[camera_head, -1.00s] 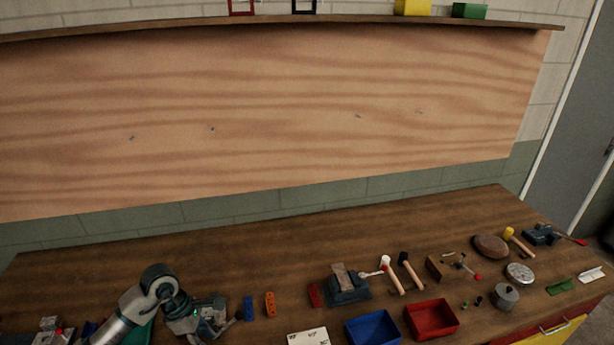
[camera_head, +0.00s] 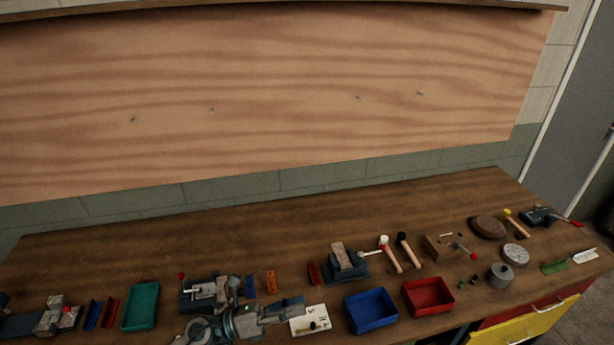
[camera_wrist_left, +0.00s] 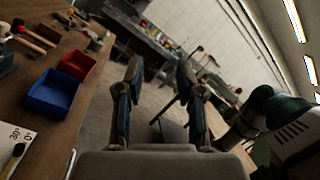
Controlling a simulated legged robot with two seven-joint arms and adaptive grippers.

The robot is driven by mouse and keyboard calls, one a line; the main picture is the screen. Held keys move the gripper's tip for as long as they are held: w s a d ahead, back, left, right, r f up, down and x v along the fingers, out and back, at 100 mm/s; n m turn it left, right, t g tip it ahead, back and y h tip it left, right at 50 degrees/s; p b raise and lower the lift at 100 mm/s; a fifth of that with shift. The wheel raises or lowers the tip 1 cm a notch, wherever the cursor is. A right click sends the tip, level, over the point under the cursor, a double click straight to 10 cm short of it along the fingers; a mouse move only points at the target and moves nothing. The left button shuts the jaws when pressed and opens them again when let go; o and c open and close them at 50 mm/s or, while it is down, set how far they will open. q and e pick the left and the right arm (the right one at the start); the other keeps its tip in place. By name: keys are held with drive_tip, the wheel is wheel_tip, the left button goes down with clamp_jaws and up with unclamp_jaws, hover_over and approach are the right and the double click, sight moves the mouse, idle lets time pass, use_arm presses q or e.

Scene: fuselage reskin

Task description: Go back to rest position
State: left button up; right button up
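My left gripper (camera_head: 290,308) is low in the head view, pointing right above the front of the workbench (camera_head: 250,225), beside a white card (camera_head: 298,325). In the left wrist view my left gripper (camera_wrist_left: 158,88) has its two fingers well apart with nothing between them; the floor and room show through the gap. My right gripper is in neither view.
A blue bin (camera_head: 371,310) and a red bin (camera_head: 428,296) stand right of the gripper. A green tray (camera_head: 140,306) and a vise (camera_head: 203,293) are left. Mallets (camera_head: 391,257) and blocks lie farther right. The bench's back strip is clear.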

use_arm(q)
drive_tip(key=w+a+f+n+t+y, duration=0.1)
drive_tip(key=w+a+n+t+y, duration=0.3)
drive_tip(key=n+t, duration=0.6)
drive_tip(key=w+a+f+n+t+y, duration=0.2)
drive_tip(key=a+n+t+y, duration=0.45)
drive_tip(key=n, duration=0.75)
drive_tip(key=s+a+f+n+g+y, duration=0.3)
drive_tip(key=a+f+n+y, duration=0.15)
drive_tip(key=f+n, duration=0.3)
drive_tip(key=s+a+f+n+g+y, duration=0.25)
drive_tip(key=f+n+y, duration=0.3)
drive_tip(key=f, duration=0.35)
drive_tip(key=s+f+n+g, duration=0.3)
drive_tip(key=s+f+g, duration=0.35)
drive_tip(key=s, duration=0.35)
drive_tip(key=s+f+n+g, duration=0.2)
drive_tip(key=s+f+g, duration=0.4)
drive_tip(key=s, duration=0.4)
drive_tip(key=s+f, duration=0.3)
drive_tip(key=f, duration=2.7)
drive_tip(key=s+a+f, duration=0.2)
drive_tip(key=s+f, duration=0.5)
drive_tip(key=s, duration=0.1)
drive_tip(key=s+a+f+g, duration=0.1)
drive_tip(key=s+f, duration=0.6)
drive_tip(key=s, duration=0.1)
drive_tip(key=shift+s+a, duration=0.4)
